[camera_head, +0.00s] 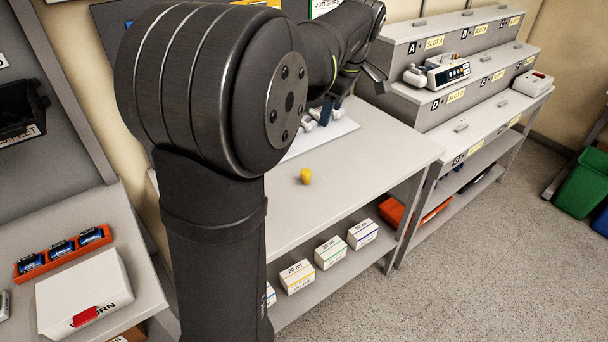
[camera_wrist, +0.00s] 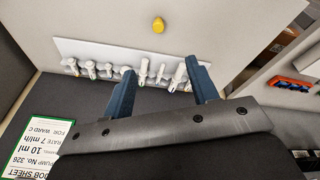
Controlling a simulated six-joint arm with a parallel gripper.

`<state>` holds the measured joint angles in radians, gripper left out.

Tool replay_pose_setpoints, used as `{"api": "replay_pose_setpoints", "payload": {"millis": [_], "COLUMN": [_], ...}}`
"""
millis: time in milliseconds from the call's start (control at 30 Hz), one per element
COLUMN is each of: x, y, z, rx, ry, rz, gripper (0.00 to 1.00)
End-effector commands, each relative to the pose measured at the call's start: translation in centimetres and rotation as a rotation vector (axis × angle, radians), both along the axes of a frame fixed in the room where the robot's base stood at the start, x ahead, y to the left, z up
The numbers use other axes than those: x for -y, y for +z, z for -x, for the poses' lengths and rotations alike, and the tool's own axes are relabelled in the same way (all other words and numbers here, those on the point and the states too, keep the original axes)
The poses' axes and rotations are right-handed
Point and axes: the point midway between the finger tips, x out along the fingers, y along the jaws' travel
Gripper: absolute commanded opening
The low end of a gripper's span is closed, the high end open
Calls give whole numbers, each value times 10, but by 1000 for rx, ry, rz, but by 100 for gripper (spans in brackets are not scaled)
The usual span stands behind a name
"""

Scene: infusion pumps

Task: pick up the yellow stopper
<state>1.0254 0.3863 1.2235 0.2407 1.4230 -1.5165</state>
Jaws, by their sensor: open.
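The yellow stopper (camera_head: 306,176) stands on the bare part of the grey worktable, in front of a white board. It also shows in the wrist view (camera_wrist: 158,25), at the top middle, beyond the fingertips. My gripper (camera_wrist: 160,80) is open, with two blue fingers spread and nothing held between them. In the wrist view the fingers are over the white board, apart from the stopper. In the head view my gripper (camera_head: 326,108) is partly hidden behind my arm, at the back of the table.
Several white syringes (camera_wrist: 143,72) lie on the white board (camera_wrist: 110,52) near my fingers. A job sheet (camera_wrist: 38,145) is at lower left in the wrist view. A stepped slot rack (camera_head: 400,105) with a pump (camera_head: 447,74) stands right. The table around the stopper is clear.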

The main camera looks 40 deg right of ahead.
Motion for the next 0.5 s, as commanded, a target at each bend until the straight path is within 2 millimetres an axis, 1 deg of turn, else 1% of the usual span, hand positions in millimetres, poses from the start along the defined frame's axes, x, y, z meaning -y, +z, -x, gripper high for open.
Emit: {"api": "replay_pose_setpoints", "payload": {"millis": [33, 200, 333, 400, 500], "x": [-1, -4, -8, -9, -10], "y": [-16, -54, -74, -81, -88], "z": [-17, -58, -79, -86, -90], "rx": [-38, -145, -199, -216, -230], "ry": [133, 556, 786, 861, 915], "rz": [23, 101, 132, 141, 146], "gripper": [54, 54, 54, 54, 54]}}
